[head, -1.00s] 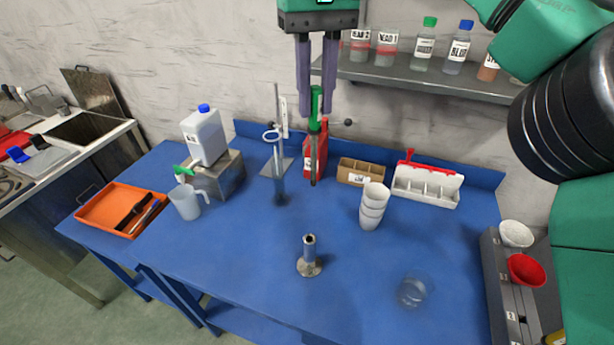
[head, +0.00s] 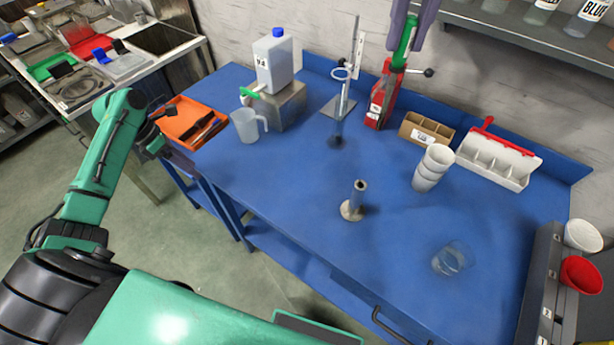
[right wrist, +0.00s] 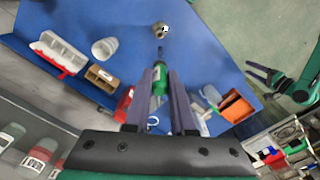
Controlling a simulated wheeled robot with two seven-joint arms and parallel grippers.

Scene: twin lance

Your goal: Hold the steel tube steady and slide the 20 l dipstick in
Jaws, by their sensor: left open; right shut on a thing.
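The steel tube (head: 355,199) stands upright on a round foot on the blue table, open at the top; it also shows in the right wrist view (right wrist: 161,29). My right gripper (head: 408,44) is shut on the green handle of the dipstick (head: 404,42), high at the back of the table. In the right wrist view the handle (right wrist: 160,78) sits between the fingers, its dark tip pointing towards the tube, well apart from it. I cannot read its marking. My left gripper (head: 160,128) is open and empty by the orange tray, left of the tube.
A jug (head: 249,126), a canister (head: 276,60) on a metal block, a ring stand (head: 341,74) and a red device (head: 383,98) stand behind the tube. Stacked white cups (head: 432,168) and a clear beaker (head: 450,259) are to its right. The orange tray (head: 192,117) is left.

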